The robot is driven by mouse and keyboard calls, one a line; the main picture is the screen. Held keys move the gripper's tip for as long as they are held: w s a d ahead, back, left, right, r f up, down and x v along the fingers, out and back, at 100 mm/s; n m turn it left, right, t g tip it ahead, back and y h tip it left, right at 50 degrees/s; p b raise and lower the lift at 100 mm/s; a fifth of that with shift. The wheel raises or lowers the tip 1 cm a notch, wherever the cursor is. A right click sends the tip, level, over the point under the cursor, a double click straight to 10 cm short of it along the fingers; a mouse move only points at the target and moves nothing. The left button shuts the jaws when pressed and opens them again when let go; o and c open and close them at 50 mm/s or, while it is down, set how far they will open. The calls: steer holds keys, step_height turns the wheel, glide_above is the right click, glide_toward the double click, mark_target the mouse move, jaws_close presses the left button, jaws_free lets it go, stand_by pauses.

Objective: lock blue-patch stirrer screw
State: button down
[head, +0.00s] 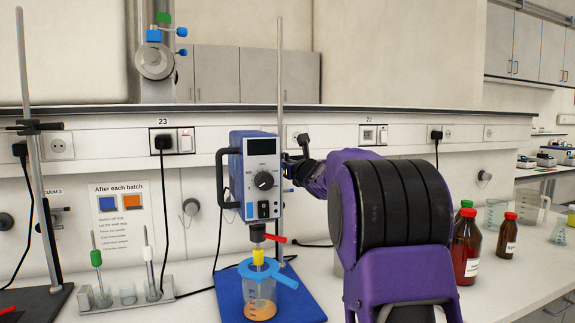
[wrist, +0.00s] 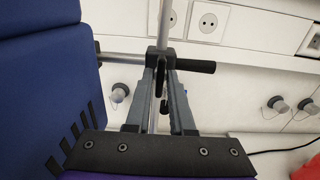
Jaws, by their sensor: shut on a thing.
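The stirrer (head: 255,178) is a blue box with a grey front, dial and dark display, mounted on an upright metal rod (head: 280,75). It stands over a blue base plate (head: 232,302). In the wrist view its blue housing (wrist: 40,75) fills the left side, and a metal arm runs from it to a clamp on the rod (wrist: 165,25). A black screw handle (wrist: 197,66) sticks out to the right at the clamp. My gripper (wrist: 162,64) is shut on the screw, its grey fingers converging there. In the head view my gripper (head: 290,168) is partly hidden behind the stirrer.
A beaker (head: 260,300) of orange liquid with a blue clamp stands under the stirrer. Another stand (head: 38,170) and a tube rack (head: 125,302) are left. Brown bottles (head: 466,250) stand right, beyond my arm. A wall with sockets (head: 208,22) is close behind.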

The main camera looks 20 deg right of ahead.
steer(key=shift+m, duration=0.4)
steer(key=shift+r+m+p, duration=0.2)
steer(key=shift+m+p, duration=1.4)
steer(key=shift+m, duration=6.9)
steer(key=shift+a, duration=0.1)
steer(key=c, duration=0.8)
jaws_free()
steer(key=shift+o, duration=0.2)
steer(key=shift+f, duration=0.1)
steer(key=shift+s, duration=0.15)
